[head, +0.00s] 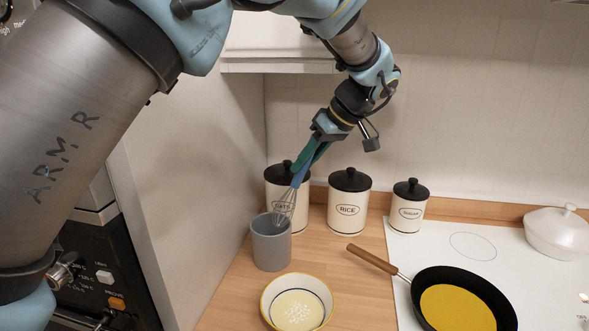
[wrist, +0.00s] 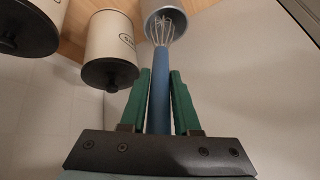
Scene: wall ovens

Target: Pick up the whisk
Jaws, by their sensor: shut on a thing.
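The whisk has a blue handle and a wire head (head: 284,207). My gripper (head: 306,160), with green fingers, is shut on the blue handle. The whisk tilts down and to the left in the head view, its wire head at the mouth of a grey cup (head: 271,246). In the wrist view the whisk (wrist: 160,90) runs between the two green fingers of my gripper (wrist: 160,80), and its wires overlap the cup's opening (wrist: 166,14). I cannot tell how far the wires are inside the cup.
Cream canisters with black lids, including the rice one (head: 348,205), stand behind the cup against the wall. A patterned bowl (head: 297,303) is in front. A black pan (head: 462,302) sits on the white hob (head: 425,245), right. A wall panel (head: 190,190) is close on the left.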

